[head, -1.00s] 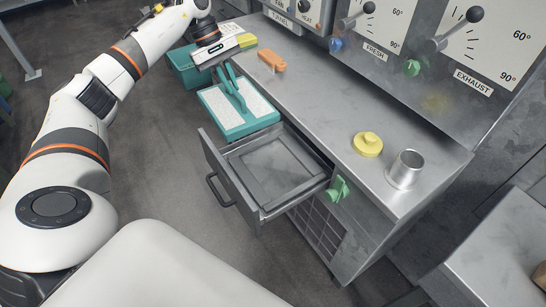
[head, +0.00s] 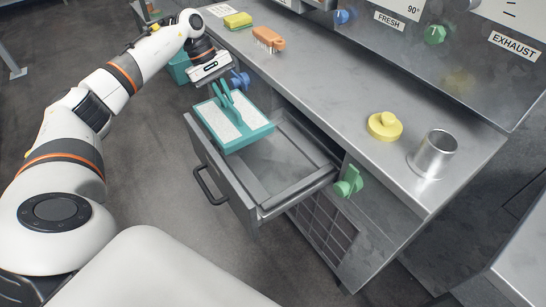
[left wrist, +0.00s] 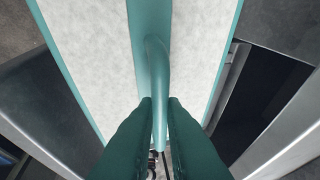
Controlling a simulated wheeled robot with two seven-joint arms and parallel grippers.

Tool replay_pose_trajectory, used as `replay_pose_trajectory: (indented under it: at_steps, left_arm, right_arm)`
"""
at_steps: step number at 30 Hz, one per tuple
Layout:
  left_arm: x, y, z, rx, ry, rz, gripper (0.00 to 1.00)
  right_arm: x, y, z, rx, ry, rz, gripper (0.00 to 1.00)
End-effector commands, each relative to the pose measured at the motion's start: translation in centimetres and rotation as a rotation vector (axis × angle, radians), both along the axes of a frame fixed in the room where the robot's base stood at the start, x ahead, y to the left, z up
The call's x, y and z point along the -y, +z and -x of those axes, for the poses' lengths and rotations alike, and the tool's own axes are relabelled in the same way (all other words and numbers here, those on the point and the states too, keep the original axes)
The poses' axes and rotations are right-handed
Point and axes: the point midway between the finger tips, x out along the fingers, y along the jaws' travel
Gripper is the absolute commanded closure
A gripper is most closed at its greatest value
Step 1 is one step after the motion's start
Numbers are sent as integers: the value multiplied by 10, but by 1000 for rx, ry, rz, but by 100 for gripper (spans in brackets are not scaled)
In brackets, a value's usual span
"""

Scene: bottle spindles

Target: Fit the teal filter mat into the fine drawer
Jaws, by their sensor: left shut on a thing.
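The teal filter mat (head: 250,114) has two white panels and a teal middle handle. My left gripper (head: 226,97) is shut on this handle; the wrist view shows its dark teal fingers (left wrist: 160,102) on either side of the handle, with the mat (left wrist: 95,50) beyond. In the head view the mat is over the far left end of an open grey drawer (head: 278,182), roughly level, and overlaps its rim. I cannot tell whether it touches the drawer. The visible near part of the drawer is empty. No drawer label is readable. My right gripper is not in view.
On the steel counter stand an orange piece (head: 268,40), a yellow block (head: 238,20), a yellow knobbed disc (head: 385,126) and a metal cup (head: 433,154). A green knob (head: 349,181) and a blue knob (head: 240,80) are on the cabinet front. A teal bin (head: 178,68) is partly hidden behind my arm.

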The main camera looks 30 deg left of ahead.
Motion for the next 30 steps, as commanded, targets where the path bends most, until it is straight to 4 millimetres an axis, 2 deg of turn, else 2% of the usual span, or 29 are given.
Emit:
replay_pose_trajectory:
  at_steps: [9, 12, 20, 27, 30]
  left_arm:
    - [67, -34, -2, -2, -6, 2, 100]
    - [83, -43, -3, -2, -6, 2, 100]
    - [101, -52, -4, -1, -3, 2, 100]
    - [131, -72, -5, -3, -4, 4, 100]
    - [136, -79, -5, -4, -1, 1, 100]
  right_arm:
    - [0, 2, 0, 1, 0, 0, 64]
    - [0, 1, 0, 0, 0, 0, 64]
    - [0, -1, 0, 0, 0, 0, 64]
    - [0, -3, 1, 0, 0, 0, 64]
    - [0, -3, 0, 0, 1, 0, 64]
